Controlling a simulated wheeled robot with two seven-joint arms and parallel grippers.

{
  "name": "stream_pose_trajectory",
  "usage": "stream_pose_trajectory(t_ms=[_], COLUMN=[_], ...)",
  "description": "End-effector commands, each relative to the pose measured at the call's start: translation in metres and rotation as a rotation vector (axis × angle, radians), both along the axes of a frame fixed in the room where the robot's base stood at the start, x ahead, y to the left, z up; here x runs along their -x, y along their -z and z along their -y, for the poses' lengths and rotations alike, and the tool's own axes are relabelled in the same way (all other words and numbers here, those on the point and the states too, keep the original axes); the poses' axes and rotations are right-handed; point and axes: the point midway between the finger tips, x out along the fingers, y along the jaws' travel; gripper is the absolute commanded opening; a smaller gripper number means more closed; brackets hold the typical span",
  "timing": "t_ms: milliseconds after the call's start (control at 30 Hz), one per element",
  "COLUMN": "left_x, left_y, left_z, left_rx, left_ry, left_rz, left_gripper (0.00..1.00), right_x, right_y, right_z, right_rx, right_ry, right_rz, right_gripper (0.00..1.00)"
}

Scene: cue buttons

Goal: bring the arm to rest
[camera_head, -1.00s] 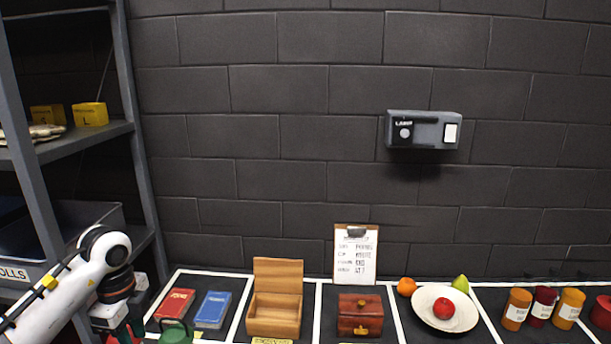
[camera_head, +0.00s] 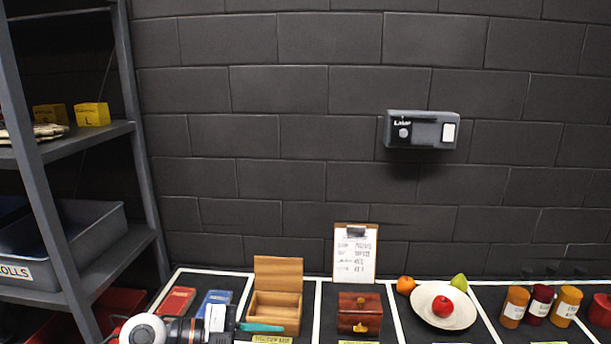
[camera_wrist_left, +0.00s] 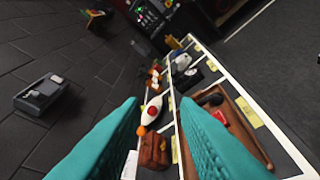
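My left arm comes in low at the left of the head view, with its wrist at the bottom edge. My left gripper (camera_head: 262,327) points right there, and a teal finger shows in front of the open wooden box (camera_head: 275,305). I cannot tell whether it touches the box. In the left wrist view the two teal fingers of the gripper (camera_wrist_left: 158,103) stand wide apart with nothing held between them. A small brown chest (camera_wrist_left: 155,150) shows beyond the gap. My right gripper is in neither view.
A grey shelf rack (camera_head: 50,190) stands at the left. The table holds a red book (camera_head: 175,301), a blue book (camera_head: 213,304), a red-brown chest (camera_head: 360,313), a plate (camera_head: 425,312) with fruit and several jars. A clipboard (camera_head: 355,252) and a grey wall box (camera_head: 421,130) are behind.

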Motion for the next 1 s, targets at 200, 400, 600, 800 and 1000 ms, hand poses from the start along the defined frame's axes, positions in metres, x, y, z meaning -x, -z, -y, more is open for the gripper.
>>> stream_pose_trajectory(t_ms=[200,400,600,800,1000], left_x=[0.002,-0.01,0.031,0.11,0.175], left_y=[-0.067,-0.044,0.066,0.15,0.187], left_z=[-0.003,-0.083,-0.149,-0.16,-0.152], left_rx=[0.609,0.838,0.656,0.313,0.053], left_ry=[-0.349,-0.941,-1.505,-1.723,-1.741], left_rz=[0.117,-0.009,-0.385,-0.762,-1.014], left_gripper=[0.28,0.28,0.28,0.28,0.28], right_x=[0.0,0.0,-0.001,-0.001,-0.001], right_y=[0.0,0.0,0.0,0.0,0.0], right_z=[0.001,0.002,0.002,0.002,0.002], right_rx=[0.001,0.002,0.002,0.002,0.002], right_ry=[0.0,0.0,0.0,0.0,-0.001], right_rz=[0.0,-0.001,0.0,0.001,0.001], right_gripper=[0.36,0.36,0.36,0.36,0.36])
